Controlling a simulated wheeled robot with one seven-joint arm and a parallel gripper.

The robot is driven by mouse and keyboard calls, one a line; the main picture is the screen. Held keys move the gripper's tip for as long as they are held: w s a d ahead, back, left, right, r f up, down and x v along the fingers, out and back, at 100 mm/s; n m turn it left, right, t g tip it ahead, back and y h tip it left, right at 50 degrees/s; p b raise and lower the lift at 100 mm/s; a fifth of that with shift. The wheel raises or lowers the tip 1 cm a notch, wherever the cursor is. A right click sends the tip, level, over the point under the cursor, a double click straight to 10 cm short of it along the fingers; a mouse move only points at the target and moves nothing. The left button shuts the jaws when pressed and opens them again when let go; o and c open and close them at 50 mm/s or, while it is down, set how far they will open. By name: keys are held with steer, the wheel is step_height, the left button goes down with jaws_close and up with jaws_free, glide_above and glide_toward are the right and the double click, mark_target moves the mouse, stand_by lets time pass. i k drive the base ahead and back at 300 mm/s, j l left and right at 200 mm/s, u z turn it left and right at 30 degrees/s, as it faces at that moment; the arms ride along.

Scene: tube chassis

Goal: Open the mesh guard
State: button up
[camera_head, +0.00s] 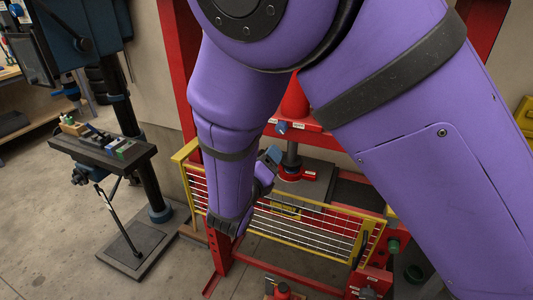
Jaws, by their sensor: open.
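The mesh guard (310,232) has a yellow frame with thin pale wires and stands across the front of the red press. Its left end (185,155) shows to the left of my arm. A dark upright handle (360,249) is near its right end. The guard looks closed, with its middle left part hidden by my purple arm. My gripper (270,158) shows only in small part beside my wrist, above the guard's top rail and well left of the handle. Its fingertips are not clear, and I cannot tell whether it touches the guard. I see nothing held.
The red press frame (182,70) rises behind the guard, with a press bed and ram (292,155) inside. A drill press with a dark table (105,150) stands at left. A red control box (370,282) is low at right. Concrete floor is clear at lower left.

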mark_target(369, 222)
steer(key=k+l, duration=0.1)
steer(key=k, duration=0.9)
